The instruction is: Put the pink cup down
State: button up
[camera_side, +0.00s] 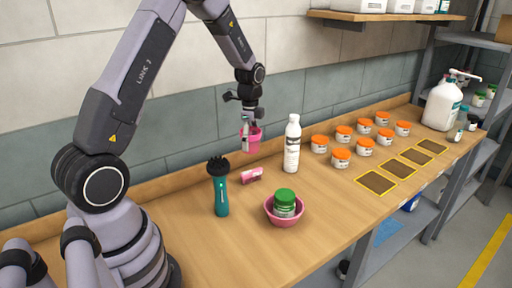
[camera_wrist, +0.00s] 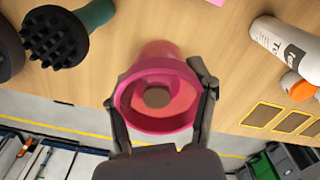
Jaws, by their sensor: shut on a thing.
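The pink cup (camera_side: 250,142) is held in my gripper (camera_side: 249,126), above the wooden bench near the wall. In the wrist view my gripper (camera_wrist: 159,97) has a finger on each side of the cup (camera_wrist: 155,119). Its rim faces the camera, and a brown round patch shows inside. The cup looks roughly upright in the side view. In that view its base appears clear of the bench (camera_side: 300,240), though the exact gap is hard to tell.
Below the cup lies a small pink item (camera_side: 251,175). Nearby are a teal brush (camera_side: 221,195), a pink bowl (camera_side: 270,217) with a green-lidded jar (camera_side: 285,203), and a white bottle (camera_side: 292,148). Several orange-lidded jars and yellow-edged dark mats (camera_side: 377,184) stand right. The front-right bench is clear.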

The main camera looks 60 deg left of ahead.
jog(key=w+d+m, duration=0.6)
jog(key=w+d, duration=0.3)
jog(key=d, duration=0.6)
send_over(334, 196)
jog(key=f, duration=1.4)
jog(key=shift+s+f, duration=0.2)
jog(key=shift+w+f, duration=0.15)
jog(key=shift+f, duration=1.6)
jog(key=shift+f, duration=0.1)
jog(key=o, duration=0.9)
jog(key=shift+o, duration=0.2)
